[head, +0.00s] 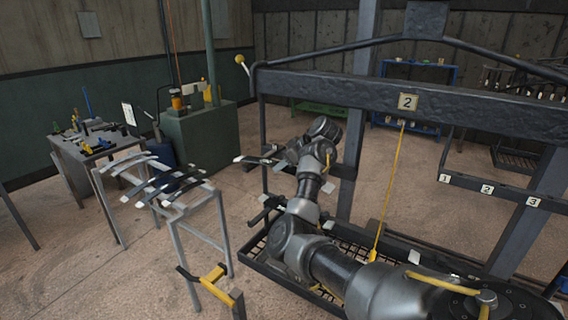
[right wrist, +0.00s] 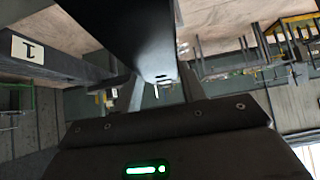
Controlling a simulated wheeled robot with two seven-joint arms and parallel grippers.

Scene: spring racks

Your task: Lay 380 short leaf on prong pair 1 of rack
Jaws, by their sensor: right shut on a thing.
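My right gripper (head: 283,158) is at the far end of my right arm, at the left side of the big dark rack frame (head: 330,88). It is shut on a dark leaf (head: 252,160) with a pale tip, which sticks out to the left. In the right wrist view the held leaf (right wrist: 130,35) fills the upper middle as a broad dark strip. A dark bar with a "1" plate (right wrist: 28,50) is left of it there. Dark prongs with pale tags (head: 265,198) stick out below the gripper. I cannot tell whether leaf and prongs touch. My left gripper is out of view.
Several dark leaves (head: 160,183) lie across a grey stand (head: 187,222) at left. A yellow-and-black bracket (head: 214,277) stands in front of it. A mesh tray (head: 258,262) runs low along the rack. A rail with plates 1, 2, 3 (head: 510,192) is at right.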

